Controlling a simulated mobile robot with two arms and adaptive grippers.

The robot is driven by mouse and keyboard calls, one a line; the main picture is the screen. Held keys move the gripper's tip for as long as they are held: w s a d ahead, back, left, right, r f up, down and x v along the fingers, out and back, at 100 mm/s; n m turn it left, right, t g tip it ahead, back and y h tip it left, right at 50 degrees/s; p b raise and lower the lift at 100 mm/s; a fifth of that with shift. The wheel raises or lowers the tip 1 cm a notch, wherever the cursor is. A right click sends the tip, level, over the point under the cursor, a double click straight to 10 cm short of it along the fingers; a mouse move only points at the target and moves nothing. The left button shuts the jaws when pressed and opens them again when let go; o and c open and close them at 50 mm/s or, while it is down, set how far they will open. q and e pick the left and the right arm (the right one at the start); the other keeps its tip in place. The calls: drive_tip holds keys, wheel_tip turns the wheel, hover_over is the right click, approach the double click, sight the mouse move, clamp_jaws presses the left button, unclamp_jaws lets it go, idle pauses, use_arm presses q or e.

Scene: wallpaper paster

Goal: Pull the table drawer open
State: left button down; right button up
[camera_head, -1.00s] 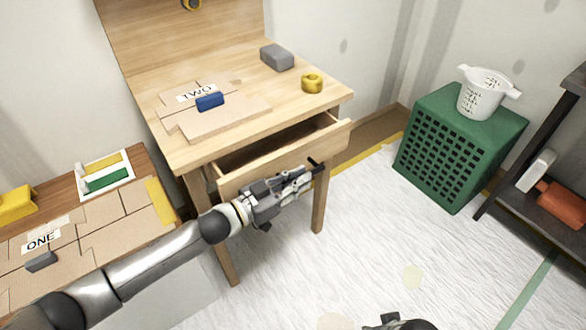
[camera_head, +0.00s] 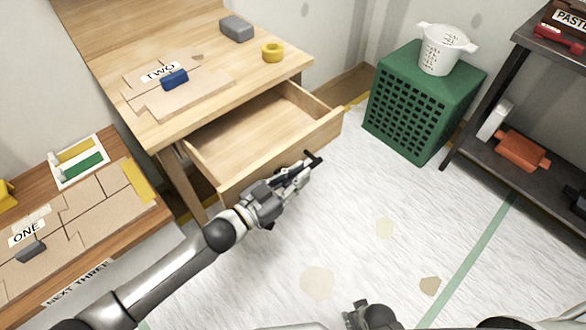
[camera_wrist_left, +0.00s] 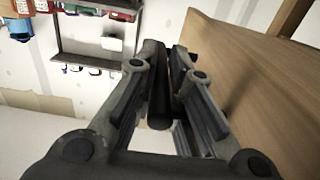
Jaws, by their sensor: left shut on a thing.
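The wooden table drawer (camera_head: 250,132) stands well out of the table (camera_head: 215,92), and its empty inside shows. Its wooden front also shows in the left wrist view (camera_wrist_left: 245,75), on the right. My left gripper (camera_head: 302,170) is at the drawer front, shut on the dark bar handle (camera_head: 316,158). In the left wrist view the handle (camera_wrist_left: 158,85) shows as a black bar between the fingers. The gripper hides part of the drawer front. My right gripper (camera_head: 370,315) shows only partly at the bottom edge; its fingers cannot be made out.
On the table top are a blue block (camera_head: 174,79), a grey block (camera_head: 237,28) and a yellow ring (camera_head: 272,52). The floor before the drawer is clear.

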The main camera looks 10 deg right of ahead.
use_arm(q)
drive_tip(key=shift+s, duration=0.1)
drive_tip(key=c, duration=1.5)
unclamp_jaws()
drive_tip(key=shift+o, duration=0.2)
drive_tip(key=v, duration=1.2)
